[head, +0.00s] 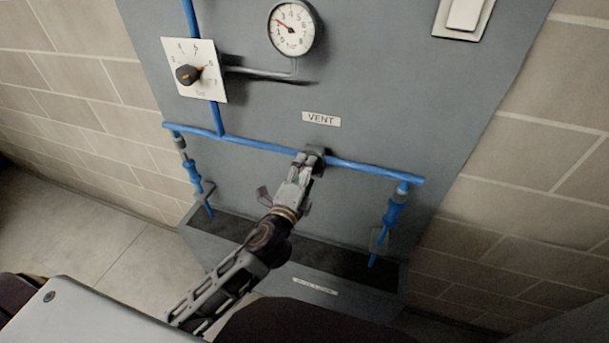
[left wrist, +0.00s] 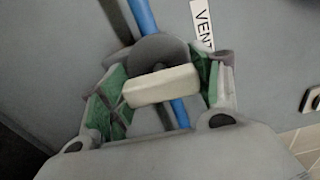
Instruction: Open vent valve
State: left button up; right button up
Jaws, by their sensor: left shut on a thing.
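The vent valve sits in the middle of a blue horizontal pipe (head: 262,144), below the VENT label (head: 321,119). Its dark round body (head: 318,157) shows just beyond my left gripper (head: 303,168). In the left wrist view the valve body (left wrist: 158,52) is grey, with a pale bar handle (left wrist: 161,88) across it. My left gripper (left wrist: 161,92) is shut on the handle, its green-padded fingers at the two ends of the bar. The blue pipe runs behind the handle at a slight tilt in that view. My right gripper does not show.
A pressure gauge (head: 292,29) and a dial plate with a black knob (head: 189,75) are above on the grey panel. Blue drop fittings hang at left (head: 194,176) and right (head: 393,212) over a grey trough (head: 213,255). A white switch (head: 463,14) is upper right.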

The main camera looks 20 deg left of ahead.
pick_arm(q)
jog(key=shift+n, duration=0.4)
jog(key=o, duration=1)
jog(key=shift+s+a, duration=0.1)
jog(key=shift+s, duration=3.65)
